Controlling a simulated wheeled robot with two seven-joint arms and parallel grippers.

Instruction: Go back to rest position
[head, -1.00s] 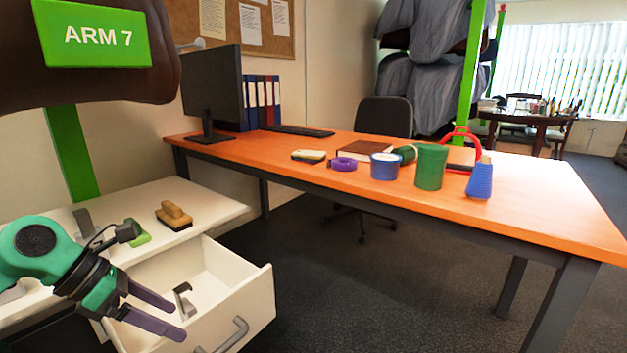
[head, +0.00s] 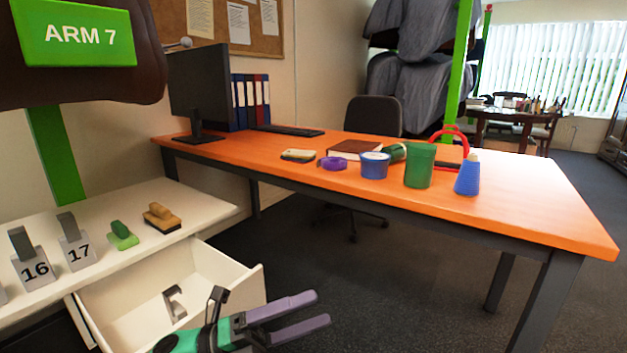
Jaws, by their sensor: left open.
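My left gripper (head: 304,318) is low in the head view, in front of the open drawer. Its two purple-grey fingers are apart with nothing between them, and they point right over the dark floor. My right gripper is out of view.
A white cabinet's open drawer (head: 258,287) holds a grey bracket (head: 175,303). The orange table (head: 530,215) carries several items. Floor between is clear.

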